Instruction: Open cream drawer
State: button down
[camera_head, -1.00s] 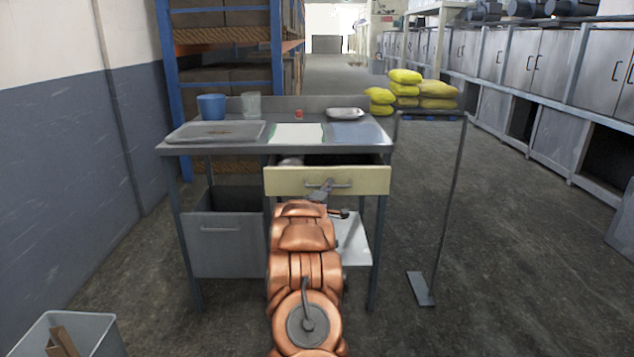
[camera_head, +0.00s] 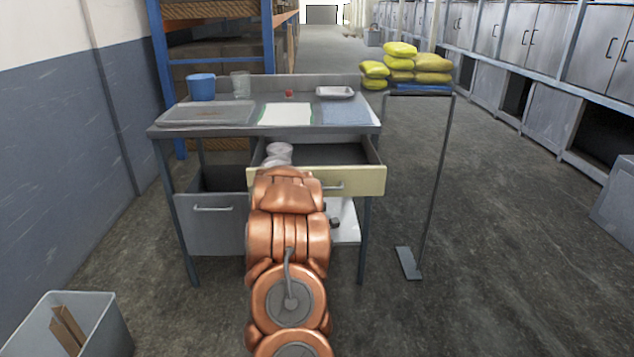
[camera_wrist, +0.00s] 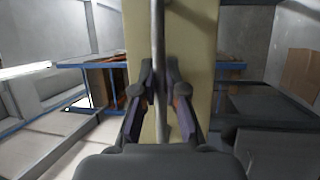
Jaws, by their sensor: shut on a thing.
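The cream drawer (camera_head: 358,182) under the grey workbench is pulled well out, and its dark inside shows. White round items (camera_head: 279,152) lie in its left part. In the wrist view the cream front (camera_wrist: 203,60) runs upright through the middle with the bar handle (camera_wrist: 158,50) in front of it. My gripper (camera_wrist: 160,108) has its two fingers closed around the handle. In the head view my copper-coloured arm hides the gripper and part of the drawer front; only the right part of the handle (camera_head: 334,186) shows there.
On the workbench (camera_head: 260,129) are a blue pot (camera_head: 201,87), a glass (camera_head: 241,84), trays and mats. A grey bin drawer (camera_head: 212,224) is at lower left. A box (camera_head: 110,335) stands on the floor at lower left.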

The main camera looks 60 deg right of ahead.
jog(key=shift+s+a, duration=0.25)
jog(key=shift+a, duration=0.3)
jog(key=c, duration=1.2)
grip_release()
jog(key=s+a+f, duration=0.1)
jog(key=a+f, duration=0.1)
jog(key=a, duration=0.9)
jog(key=shift+s+a, duration=0.2)
jog(key=shift+a, duration=0.1)
jog(key=shift+f, duration=0.1)
